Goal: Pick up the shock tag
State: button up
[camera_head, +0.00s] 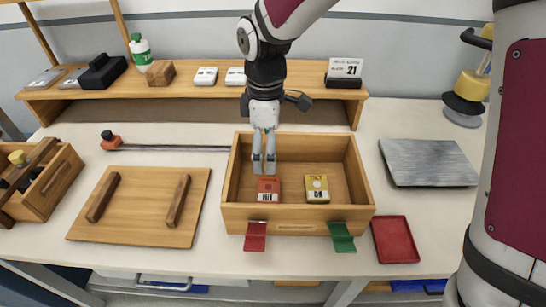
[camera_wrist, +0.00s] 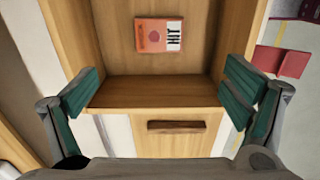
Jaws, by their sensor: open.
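A red-orange tag marked "HIT" (camera_head: 268,189), which looks like the shock tag, lies flat in the open wooden box (camera_head: 352,178), left of centre. It also shows at the top middle of the wrist view (camera_wrist: 152,35). A yellow tag with a dark mark (camera_head: 317,188) lies to its right in the same box. My gripper (camera_head: 264,170) points down inside the box, just behind and above the red-orange tag. In the wrist view, my gripper (camera_wrist: 161,92) has its green-padded fingers wide apart with nothing between them.
The box walls surround the tags. A red flap (camera_head: 255,237) and a green flap (camera_head: 341,238) hang at its front. A red tray (camera_head: 395,239) and grey plate (camera_head: 428,163) lie right. A handled wooden board (camera_head: 140,207) lies left. A shelf (camera_head: 190,88) stands behind.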

send_over(268, 190)
notch_tip(268, 190, down, 8)
jog(key=shift+a+r, duration=0.1)
jog(key=shift+w+f, duration=0.1)
jog(key=shift+f, duration=3.1)
jog(key=c, duration=1)
